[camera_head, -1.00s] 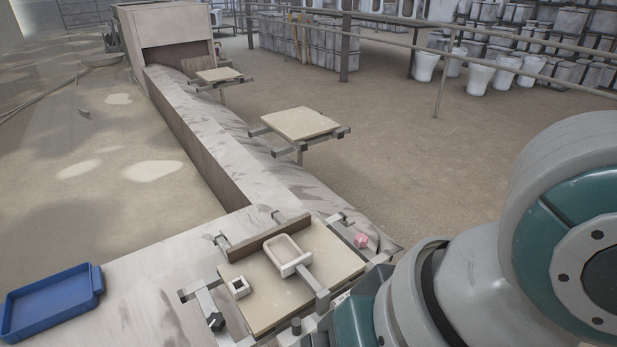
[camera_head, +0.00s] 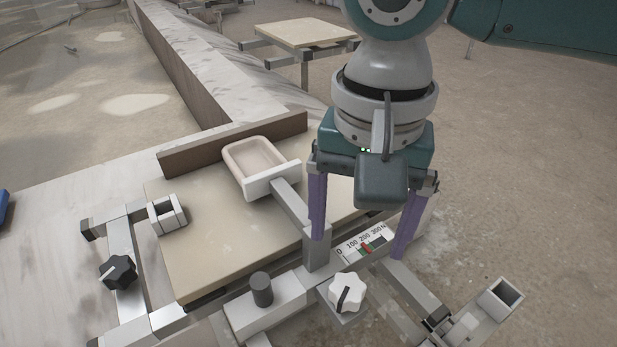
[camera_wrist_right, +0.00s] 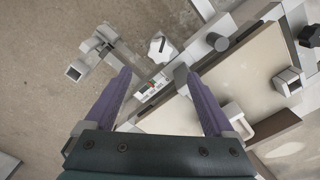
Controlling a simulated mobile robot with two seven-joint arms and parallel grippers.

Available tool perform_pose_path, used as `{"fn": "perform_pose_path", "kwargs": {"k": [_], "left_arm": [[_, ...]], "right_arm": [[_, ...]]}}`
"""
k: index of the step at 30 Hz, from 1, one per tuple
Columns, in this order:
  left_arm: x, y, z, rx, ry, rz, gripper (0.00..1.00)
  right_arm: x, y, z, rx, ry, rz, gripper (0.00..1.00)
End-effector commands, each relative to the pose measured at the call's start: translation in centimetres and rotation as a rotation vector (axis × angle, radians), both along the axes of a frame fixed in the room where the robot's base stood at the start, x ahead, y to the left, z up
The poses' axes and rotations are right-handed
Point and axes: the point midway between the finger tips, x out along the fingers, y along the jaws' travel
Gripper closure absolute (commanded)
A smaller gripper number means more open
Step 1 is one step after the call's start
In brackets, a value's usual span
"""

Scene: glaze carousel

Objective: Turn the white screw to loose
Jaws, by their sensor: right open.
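The white screw (camera_head: 347,291) is a lobed knob with a dark line across its top. It sits at the front of the metal fixture, below the printed scale. It also shows in the right wrist view (camera_wrist_right: 161,48), beyond the fingertips. My right gripper (camera_head: 358,250) is open, with purple fingers pointing down on either side of the scale. Nothing is held between them. The fingers are behind the white screw in the head view and apart from it. In the right wrist view the open fingers (camera_wrist_right: 158,78) spread wide. My left gripper is not in view.
A scale plate (camera_head: 364,245) marked 0 to 300 lies beside an upright post. A black knob (camera_head: 118,271) and a dark cylinder (camera_head: 262,289) stand on the fixture. A beige board (camera_head: 220,250) carries a small basin (camera_head: 256,168). Bare floor lies to the right.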

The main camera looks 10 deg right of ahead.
Motion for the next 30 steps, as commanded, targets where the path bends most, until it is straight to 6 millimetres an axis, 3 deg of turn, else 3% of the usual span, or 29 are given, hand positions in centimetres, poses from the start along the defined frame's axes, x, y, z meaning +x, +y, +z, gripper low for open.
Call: {"fn": "perform_pose_path", "kwargs": {"k": [15, 20, 28, 30], "left_arm": [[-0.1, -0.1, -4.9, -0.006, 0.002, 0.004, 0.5], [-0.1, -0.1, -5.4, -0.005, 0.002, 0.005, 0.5], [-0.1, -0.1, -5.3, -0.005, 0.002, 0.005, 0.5], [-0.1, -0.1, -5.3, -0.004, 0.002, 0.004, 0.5]], "right_arm": [[0.0, -0.1, -8.6, -0.003, 0.001, -0.001, 0.11], [0.0, -0.1, -9.7, -0.002, 0.001, 0.0, 0.11], [0.0, 0.0, -9.7, -0.001, 0.0, 0.0, 0.11], [0.0, 0.0, -9.7, -0.001, 0.0, 0.0, 0.17]]}}
